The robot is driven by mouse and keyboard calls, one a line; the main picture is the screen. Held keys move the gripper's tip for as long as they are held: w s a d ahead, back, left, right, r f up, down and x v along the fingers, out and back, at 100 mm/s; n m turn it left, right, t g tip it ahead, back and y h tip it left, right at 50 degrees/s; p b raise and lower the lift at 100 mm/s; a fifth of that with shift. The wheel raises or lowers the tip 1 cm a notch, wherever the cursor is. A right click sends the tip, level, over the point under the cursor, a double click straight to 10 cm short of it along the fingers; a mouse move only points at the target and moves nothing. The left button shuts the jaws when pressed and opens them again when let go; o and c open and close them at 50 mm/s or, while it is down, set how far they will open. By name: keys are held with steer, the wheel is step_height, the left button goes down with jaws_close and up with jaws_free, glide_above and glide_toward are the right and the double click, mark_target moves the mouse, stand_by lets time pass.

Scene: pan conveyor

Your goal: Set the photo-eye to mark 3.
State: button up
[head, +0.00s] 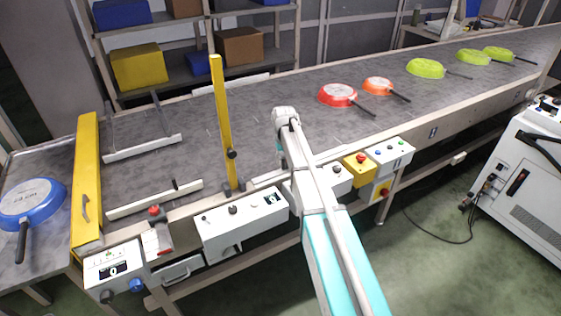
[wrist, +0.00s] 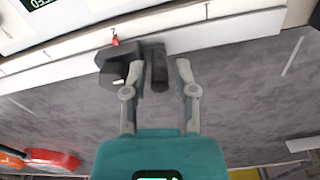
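In the wrist view, a black block with a small red pointer (wrist: 115,40) sits at the pale front rail (wrist: 215,35) of the belt; it looks like the photo-eye (wrist: 112,66). A dark upright cylinder (wrist: 159,70) stands at its right side. My gripper (wrist: 161,68) is open, with one grey finger on each side of the cylinder and a visible gap on the right. The left finger overlaps the block's edge; I cannot tell if it touches. No mark numbers can be read. In the head view, my arm hides the photo-eye and the fingers.
The grey belt (head: 200,130) carries red (head: 338,95), orange (head: 377,86) and several green pans at the right. A blue pan (head: 32,202) lies at the far left. A yellow post (head: 221,120) stands left of my arm. Control boxes (head: 242,222) line the front edge.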

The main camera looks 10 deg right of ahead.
steer(key=shift+c, duration=0.2)
jaws_close()
steer(key=w+d, duration=0.1)
steer(key=d, duration=0.2)
steer(key=w+d, duration=0.1)
steer(key=d, duration=0.2)
steer(key=w+d, duration=0.1)
steer(key=d, duration=0.2)
steer(key=shift+w+d, duration=0.1)
steer(key=shift+d, duration=0.2)
steer(key=shift+o, duration=0.2)
jaws_free()
steer(key=shift+s, duration=0.2)
